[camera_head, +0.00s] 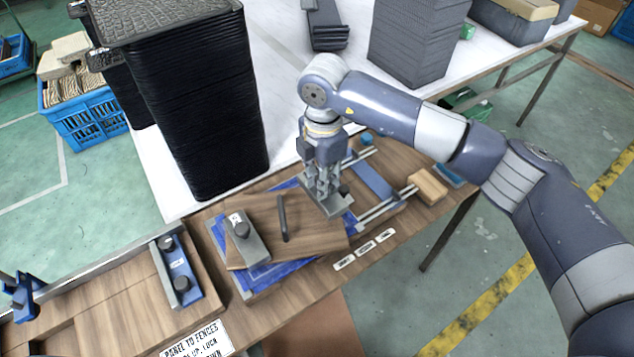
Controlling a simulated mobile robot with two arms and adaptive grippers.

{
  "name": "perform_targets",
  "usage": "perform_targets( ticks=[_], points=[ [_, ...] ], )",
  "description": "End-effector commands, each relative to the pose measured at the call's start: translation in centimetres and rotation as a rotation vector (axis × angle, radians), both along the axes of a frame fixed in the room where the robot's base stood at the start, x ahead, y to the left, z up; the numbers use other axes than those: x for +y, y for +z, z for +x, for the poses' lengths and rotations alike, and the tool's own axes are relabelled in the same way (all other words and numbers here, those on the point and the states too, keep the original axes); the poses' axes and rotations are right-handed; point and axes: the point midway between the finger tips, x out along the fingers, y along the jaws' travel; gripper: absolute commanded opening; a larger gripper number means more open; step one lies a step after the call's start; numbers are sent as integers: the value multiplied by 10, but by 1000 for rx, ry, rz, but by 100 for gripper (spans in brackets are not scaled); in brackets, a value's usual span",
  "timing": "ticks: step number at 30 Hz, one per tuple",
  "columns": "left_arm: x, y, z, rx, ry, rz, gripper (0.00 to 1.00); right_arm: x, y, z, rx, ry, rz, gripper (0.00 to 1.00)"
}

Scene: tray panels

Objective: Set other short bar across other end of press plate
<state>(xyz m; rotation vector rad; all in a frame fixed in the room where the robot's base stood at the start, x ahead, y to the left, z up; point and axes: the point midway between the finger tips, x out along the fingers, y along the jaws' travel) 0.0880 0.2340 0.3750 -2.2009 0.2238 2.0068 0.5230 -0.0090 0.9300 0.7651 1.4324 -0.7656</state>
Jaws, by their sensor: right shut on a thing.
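The press plate (300,236) is a brown wooden board with a dark upright handle (282,218). It lies over blue sheets (275,272) on the wooden fixture. One short grey bar (252,247) with a black knob lies across its left end. The other short grey bar (338,204) is at its right end, directly under my right gripper (325,192). My right gripper points down and is shut on this bar; the fingers hide its knob. I cannot tell whether the bar touches the plate. My left gripper is not in view.
A tall stack of black trays (205,110) stands left of my right gripper. A blue bar with black knobs (178,270) lies on the left fixture. Rails, a blue strip (374,181) and a wooden block (428,186) are to the right.

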Motion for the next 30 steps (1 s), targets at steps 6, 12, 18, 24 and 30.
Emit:
perform_targets(
  ticks=[6, 12, 18, 24, 30],
  points=[
    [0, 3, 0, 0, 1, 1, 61, 8, 0, 6, -1, 0, 1, 0],
    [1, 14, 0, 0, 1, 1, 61, 10, -21, 7, 2, -1, -2, 0],
    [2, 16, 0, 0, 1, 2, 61, 10, -36, 8, -2, 1, 0, 0],
    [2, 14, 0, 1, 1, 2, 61, 10, -38, 8, -2, 1, 1, 0],
    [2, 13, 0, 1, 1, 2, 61, 10, -40, 8, -1, 0, -1, 44]
  ],
)
